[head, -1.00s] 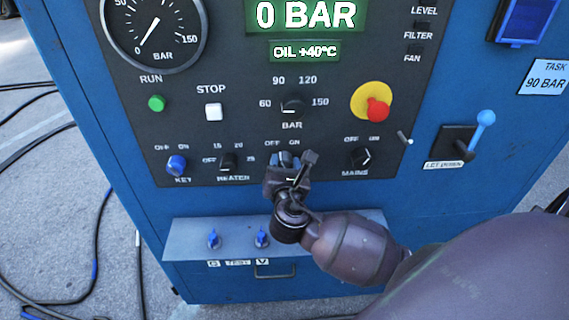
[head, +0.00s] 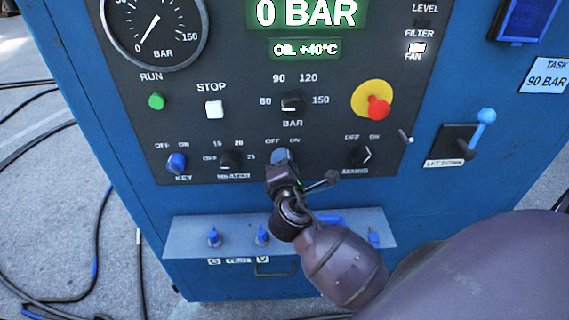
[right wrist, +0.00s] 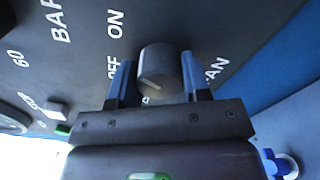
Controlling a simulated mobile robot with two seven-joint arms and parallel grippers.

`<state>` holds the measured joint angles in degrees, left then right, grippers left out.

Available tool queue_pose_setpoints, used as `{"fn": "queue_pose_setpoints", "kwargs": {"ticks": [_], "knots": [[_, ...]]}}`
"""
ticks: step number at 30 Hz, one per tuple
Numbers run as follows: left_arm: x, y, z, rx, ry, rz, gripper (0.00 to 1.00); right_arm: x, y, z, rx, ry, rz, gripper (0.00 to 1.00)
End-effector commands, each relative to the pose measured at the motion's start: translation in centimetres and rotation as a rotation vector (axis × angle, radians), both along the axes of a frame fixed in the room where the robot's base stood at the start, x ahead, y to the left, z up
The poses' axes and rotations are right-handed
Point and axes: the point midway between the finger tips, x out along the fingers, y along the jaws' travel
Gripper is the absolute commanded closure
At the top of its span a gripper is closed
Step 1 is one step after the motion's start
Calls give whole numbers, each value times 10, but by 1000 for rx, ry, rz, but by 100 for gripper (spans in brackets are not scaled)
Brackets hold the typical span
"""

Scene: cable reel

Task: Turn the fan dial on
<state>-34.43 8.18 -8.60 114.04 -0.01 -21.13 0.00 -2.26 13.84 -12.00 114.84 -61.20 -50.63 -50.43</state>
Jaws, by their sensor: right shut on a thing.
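The fan dial is a dark round knob, seen in the right wrist view (right wrist: 160,62), with OFF and ON printed beside it and part of the FAN label showing. My right gripper (right wrist: 159,82) has one finger on each side of it and is shut on it. In the head view my right gripper (head: 281,157) reaches the panel under the OFF ON marks, and hides the dial. The small lamp above the FAN label (head: 416,47) glows white. My left gripper is not in view.
The mains dial (head: 360,155) is right of my gripper, the heater dial (head: 230,160) and key switch (head: 176,163) left. A red stop button (head: 378,108) is up right. A ledge (head: 190,236) with blue knobs juts out below. Cables lie on the floor at left.

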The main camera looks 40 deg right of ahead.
Motion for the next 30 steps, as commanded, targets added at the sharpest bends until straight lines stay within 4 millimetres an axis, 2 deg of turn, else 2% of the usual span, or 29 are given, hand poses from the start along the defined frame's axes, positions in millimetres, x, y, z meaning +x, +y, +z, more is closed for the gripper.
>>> {"fn": "queue_pose_setpoints", "kwargs": {"ticks": [9, 23, 24, 29, 30], "knots": [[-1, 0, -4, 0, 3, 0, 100, 0, 1, -2, 87, -48, 0, 80], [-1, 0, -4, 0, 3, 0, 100, 0, 1, -2, 100, -55, 1, 80], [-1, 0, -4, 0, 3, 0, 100, 0, 1, -2, 100, -55, 1, 55], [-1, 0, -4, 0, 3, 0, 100, 0, 0, -1, 98, -56, 0, 31], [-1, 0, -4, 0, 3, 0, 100, 0, 0, -1, 98, -56, 0, 31]]}}
